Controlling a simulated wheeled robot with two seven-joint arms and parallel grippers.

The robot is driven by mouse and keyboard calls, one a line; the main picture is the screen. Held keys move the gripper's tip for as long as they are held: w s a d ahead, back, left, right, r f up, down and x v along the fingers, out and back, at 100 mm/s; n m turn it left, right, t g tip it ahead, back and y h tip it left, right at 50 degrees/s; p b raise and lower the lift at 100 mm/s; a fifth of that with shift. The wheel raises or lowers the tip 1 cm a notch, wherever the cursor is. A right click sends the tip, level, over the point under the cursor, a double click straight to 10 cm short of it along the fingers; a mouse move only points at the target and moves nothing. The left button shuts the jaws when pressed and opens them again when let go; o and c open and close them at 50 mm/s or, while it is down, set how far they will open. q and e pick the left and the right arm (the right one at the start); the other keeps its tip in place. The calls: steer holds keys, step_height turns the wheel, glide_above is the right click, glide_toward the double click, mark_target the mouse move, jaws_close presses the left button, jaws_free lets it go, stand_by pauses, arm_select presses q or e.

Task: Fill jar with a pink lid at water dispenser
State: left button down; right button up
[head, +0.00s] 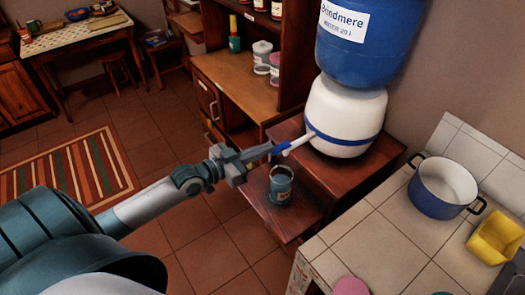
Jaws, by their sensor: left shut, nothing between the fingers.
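The water dispenser has a blue bottle (357,45) on a white base (345,112) with a blue band. Its white spout (298,143) sticks out to the left and has a blue part near its end. A blue-teal jar (281,187) with a label stands upright and open under the spout, on a low wooden shelf (290,223). I cannot tell how much water is in it. A round pink piece (350,286), perhaps its lid, lies on the tiled counter. My left gripper (266,151) is shut and empty at the spout's end, above the jar; contact is unclear. My right gripper is not in view.
A blue pot (445,187) and a yellow container (497,238) stand on the tiled counter (375,245). A wooden cabinet (235,80) holding canisters and a bottle is behind my gripper. The floor (180,180) left of the shelf is clear, with a striped rug (75,170).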

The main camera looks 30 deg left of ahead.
arm_select(q)
steer(key=f+b+v, duration=0.1)
steer(key=b+v, duration=0.3)
steer(key=v, duration=0.6)
steer(key=shift+s, duration=0.2)
steer(key=shift+a+f, duration=0.1)
steer(key=shift+f, duration=0.15)
stand_by(0.3)
